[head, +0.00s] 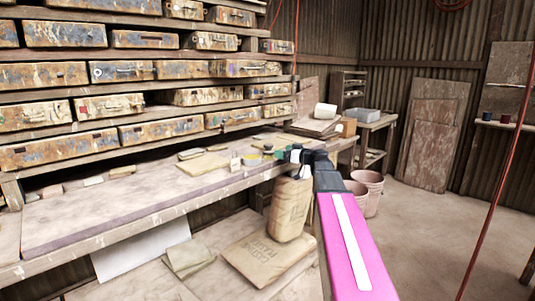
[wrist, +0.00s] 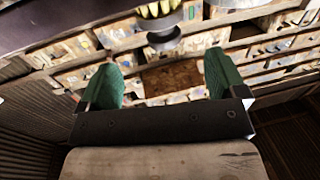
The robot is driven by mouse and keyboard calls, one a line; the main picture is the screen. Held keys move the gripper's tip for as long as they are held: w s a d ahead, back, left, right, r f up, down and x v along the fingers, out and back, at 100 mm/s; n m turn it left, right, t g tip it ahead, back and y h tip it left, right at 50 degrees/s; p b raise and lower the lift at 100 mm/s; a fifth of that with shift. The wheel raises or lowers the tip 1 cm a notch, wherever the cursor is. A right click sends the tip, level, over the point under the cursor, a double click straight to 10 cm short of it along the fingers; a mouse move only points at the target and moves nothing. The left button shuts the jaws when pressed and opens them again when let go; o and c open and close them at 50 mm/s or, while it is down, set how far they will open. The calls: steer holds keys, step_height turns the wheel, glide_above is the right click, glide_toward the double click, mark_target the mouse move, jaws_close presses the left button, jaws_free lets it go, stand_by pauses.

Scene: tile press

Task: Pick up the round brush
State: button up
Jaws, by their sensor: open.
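What looks like the round brush shows at the top of the wrist view, with yellow bristles (wrist: 158,9) and a grey round part (wrist: 163,41) below them, partly cut off by the frame edge. In the head view a small yellow spot (head: 254,157) on the workbench, just left of my gripper, is probably the same brush. My gripper (wrist: 163,78) has its green fingers spread wide apart with nothing between them. The brush lies beyond the fingertips in the wrist view. In the head view my gripper (head: 270,153) is over the bench's far end.
Shelves of worn metal boxes (head: 117,105) rise behind the workbench (head: 110,208). Flat tan pieces (head: 203,164) lie on the bench left of my gripper. A paper sack (head: 290,208) stands below the bench edge. Pinkish buckets (head: 368,187) stand on the floor to the right.

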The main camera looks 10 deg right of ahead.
mark_target(269, 147)
steer(key=x, duration=0.9)
steer(key=shift+s+f, duration=0.15)
steer(key=shift+c, duration=0.3)
steer(key=c, duration=1.1)
steer(key=shift+o, duration=0.2)
steer(key=shift+r, duration=0.45)
step_height(269, 147, up, 3)
steer(key=shift+r, duration=0.1)
steer(key=s+a+r, duration=0.6)
steer(key=a+r, duration=0.1)
steer(key=a, duration=0.3)
